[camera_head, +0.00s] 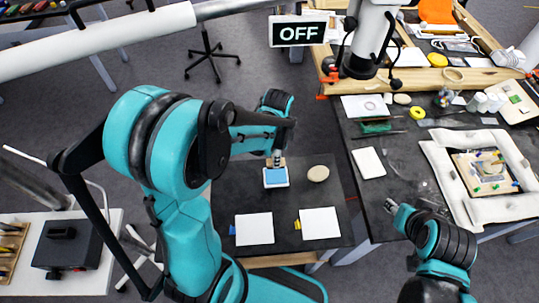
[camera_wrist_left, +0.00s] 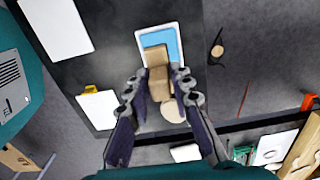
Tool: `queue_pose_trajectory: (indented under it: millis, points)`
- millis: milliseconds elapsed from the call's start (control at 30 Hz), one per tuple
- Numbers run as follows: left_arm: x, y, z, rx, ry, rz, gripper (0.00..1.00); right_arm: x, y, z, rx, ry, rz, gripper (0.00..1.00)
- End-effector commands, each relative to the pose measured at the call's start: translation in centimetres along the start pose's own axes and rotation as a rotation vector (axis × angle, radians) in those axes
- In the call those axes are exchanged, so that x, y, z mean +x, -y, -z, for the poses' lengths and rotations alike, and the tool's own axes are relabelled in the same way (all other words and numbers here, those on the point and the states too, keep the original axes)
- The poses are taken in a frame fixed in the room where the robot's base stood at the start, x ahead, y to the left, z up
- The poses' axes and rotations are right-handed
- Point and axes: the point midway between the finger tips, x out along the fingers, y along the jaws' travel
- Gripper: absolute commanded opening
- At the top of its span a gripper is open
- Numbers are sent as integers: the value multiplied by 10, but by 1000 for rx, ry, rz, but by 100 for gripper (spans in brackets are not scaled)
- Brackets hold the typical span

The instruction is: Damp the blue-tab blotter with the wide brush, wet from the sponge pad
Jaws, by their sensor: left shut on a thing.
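My left gripper (camera_head: 276,156) is shut on the wide brush, a block-like wooden thing (camera_wrist_left: 157,72) in the left wrist view. The brush overlaps the edge of the sponge pad, blue in a white tray (camera_head: 276,178); the pad also shows in the wrist view (camera_wrist_left: 174,42). I cannot tell whether the bristles touch it. The blue-tab blotter (camera_head: 254,229) lies flat and white on the small dark table, nearer me; in the wrist view it shows at top left (camera_wrist_left: 57,25), tab out of frame. My right gripper (camera_head: 393,206) is over the right table's edge, its jaws unclear.
A yellow-tab blotter (camera_head: 320,222) lies right of the blue-tab one. A round beige disc (camera_head: 318,173) lies right of the pad. The right table (camera_head: 400,170) holds a framed piece (camera_head: 485,172) in white padding and several small items.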

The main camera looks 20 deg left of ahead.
Motion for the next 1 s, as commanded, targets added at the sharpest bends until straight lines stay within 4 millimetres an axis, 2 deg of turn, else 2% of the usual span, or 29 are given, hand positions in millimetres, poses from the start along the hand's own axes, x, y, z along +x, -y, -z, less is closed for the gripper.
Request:
queue_pose_trajectory:
  millis: [167,700,1000]
  points:
    - [6,3,4,0,0,0,0,-2,0,1,0,0,0,40]
    - [58,2,3,0,0,0,0,30,0,-22,0,0,0,40]
    - [64,2,3,0,0,0,0,34,0,-24,0,0,0,40]
